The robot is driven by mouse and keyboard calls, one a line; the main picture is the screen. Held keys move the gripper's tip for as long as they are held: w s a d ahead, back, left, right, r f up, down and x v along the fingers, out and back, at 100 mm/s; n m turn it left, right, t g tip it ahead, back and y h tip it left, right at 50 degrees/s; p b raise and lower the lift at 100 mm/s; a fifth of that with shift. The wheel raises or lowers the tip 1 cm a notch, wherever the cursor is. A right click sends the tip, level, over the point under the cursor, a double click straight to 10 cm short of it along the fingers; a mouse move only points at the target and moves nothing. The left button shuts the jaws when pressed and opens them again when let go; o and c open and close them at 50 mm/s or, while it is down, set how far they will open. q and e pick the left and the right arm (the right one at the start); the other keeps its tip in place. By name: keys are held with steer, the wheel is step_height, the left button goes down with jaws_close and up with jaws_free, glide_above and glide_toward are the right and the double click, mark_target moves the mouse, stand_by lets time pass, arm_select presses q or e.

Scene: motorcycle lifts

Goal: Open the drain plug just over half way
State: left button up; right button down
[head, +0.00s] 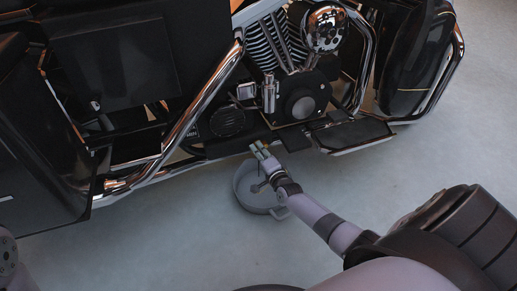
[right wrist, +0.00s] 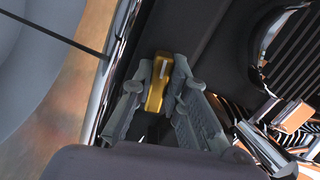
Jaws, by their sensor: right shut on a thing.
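The brass-coloured drain plug (right wrist: 158,72) sits between the two fingers of my right gripper (right wrist: 161,88) in the right wrist view. The fingers are shut on it, one on each side. In the head view my right gripper (head: 260,149) reaches to the lower edge of the motorcycle (head: 230,121), under the engine, and the plug is too small there to make out clearly. How far the plug is turned cannot be told. My left gripper is not in view.
A grey round pan (head: 243,203) stands on the floor below my right gripper, partly hidden by it. A chrome pipe (head: 205,100) and a footboard (head: 350,134) flank the working spot. The pale floor (head: 130,245) in front is clear.

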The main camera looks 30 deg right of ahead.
steer(key=shift+a+f+n, duration=0.1)
steer(key=shift+n, duration=0.3)
steer(key=c, duration=1.6)
jaws_free()
steer(key=shift+o, duration=0.2)
steer(key=shift+s, duration=0.1)
steer(key=s+a+r, duration=0.1)
steer(key=s, duration=1)
steer(key=shift+s+a+r, duration=0.25)
steer(key=shift+s+r, duration=0.05)
steer(key=shift+r, duration=0.05)
